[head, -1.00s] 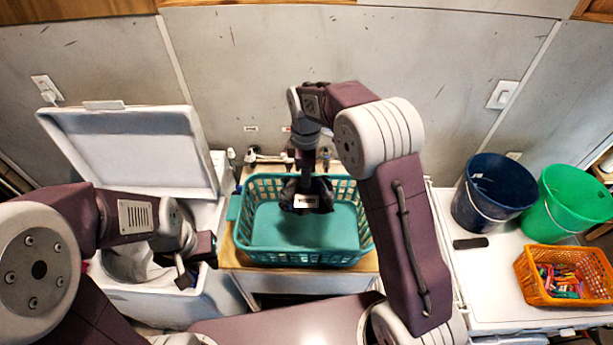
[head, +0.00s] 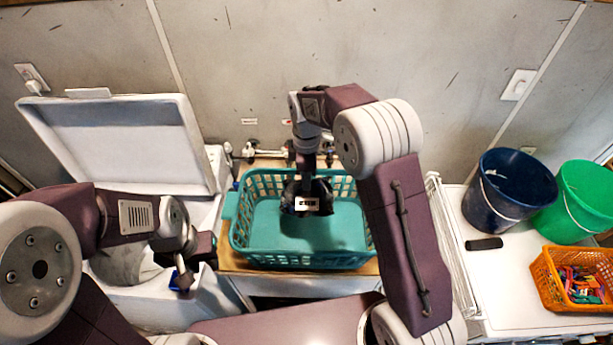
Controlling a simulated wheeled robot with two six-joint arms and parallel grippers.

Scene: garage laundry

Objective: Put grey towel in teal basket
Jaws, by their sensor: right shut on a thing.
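The teal basket (head: 248,258) stands upright in the middle of the head view, and its visible floor looks bare. My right gripper (head: 306,210) points down over the middle of the basket. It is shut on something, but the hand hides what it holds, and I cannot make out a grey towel. My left gripper (head: 183,280) is left of the basket, above the front of the open white washer (head: 200,290). Its fingers are too small and dark to tell whether they are open.
The washer's lid (head: 115,145) is raised. A tap (head: 262,153) is behind the basket. On the white top at right are a dark blue bucket (head: 505,195), a green bucket (head: 575,210), a small black object (head: 484,243) and an orange basket (head: 548,285) of coloured pegs.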

